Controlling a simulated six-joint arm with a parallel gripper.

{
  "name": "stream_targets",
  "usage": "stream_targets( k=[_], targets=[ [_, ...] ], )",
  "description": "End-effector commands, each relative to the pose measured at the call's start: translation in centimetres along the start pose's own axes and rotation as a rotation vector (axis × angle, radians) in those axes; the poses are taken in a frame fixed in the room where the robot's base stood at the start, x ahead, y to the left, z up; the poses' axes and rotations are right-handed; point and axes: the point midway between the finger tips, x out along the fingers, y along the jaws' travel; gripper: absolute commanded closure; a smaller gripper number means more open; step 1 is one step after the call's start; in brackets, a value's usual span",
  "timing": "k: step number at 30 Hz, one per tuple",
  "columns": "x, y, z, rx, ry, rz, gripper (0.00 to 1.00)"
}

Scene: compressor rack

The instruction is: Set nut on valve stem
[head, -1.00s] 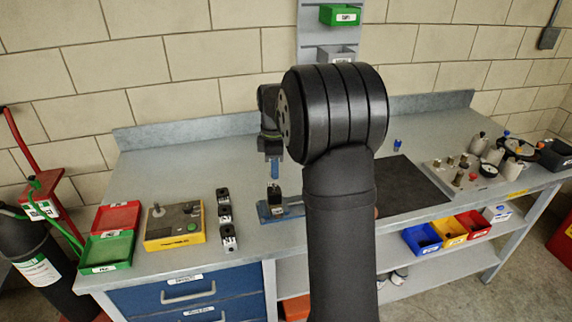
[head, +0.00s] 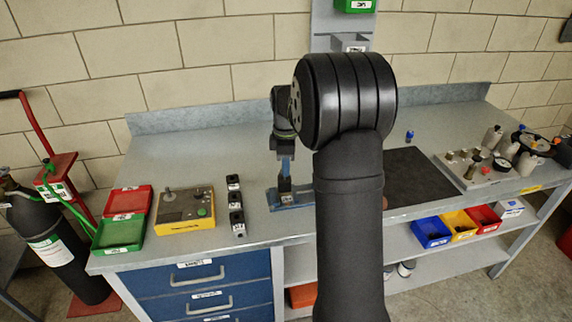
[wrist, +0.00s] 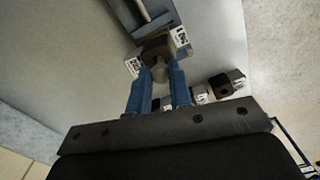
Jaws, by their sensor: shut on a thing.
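My gripper (head: 286,176) points straight down, its blue fingers just above a dark valve block held in a blue vise (head: 292,205) on the bench. In the wrist view the gripper (wrist: 159,74) is shut on a small round metal piece, the nut (wrist: 160,72), between its fingertips. The valve block (wrist: 155,50) with white labels lies right beyond the nut in that view. The valve stem is hidden behind the nut and fingers, so I cannot tell whether the nut touches it. In the head view the nut is too small to make out.
Several dark labelled blocks (head: 235,205) stand in a row left of the vise. Further left are a yellow control box (head: 185,215) and red and green trays (head: 122,218). A dark mat (head: 420,178) lies to the right, with a fittings panel (head: 478,170) beyond it.

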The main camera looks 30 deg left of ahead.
Motion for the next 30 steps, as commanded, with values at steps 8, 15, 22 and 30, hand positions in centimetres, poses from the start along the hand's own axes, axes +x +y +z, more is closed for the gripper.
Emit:
stream_targets(
  k=[8, 15, 22, 30],
  targets=[
    [0.7, 0.0, 0.0, 0.000, 0.000, -0.001, 1.00],
    [1.3, 0.0, 0.0, 0.000, 0.000, 0.000, 1.00],
    [1.4, 0.0, 0.0, 0.000, 0.000, 0.000, 1.00],
    [1.6, 0.0, 0.0, 0.000, 0.000, 0.000, 1.00]
  ],
)
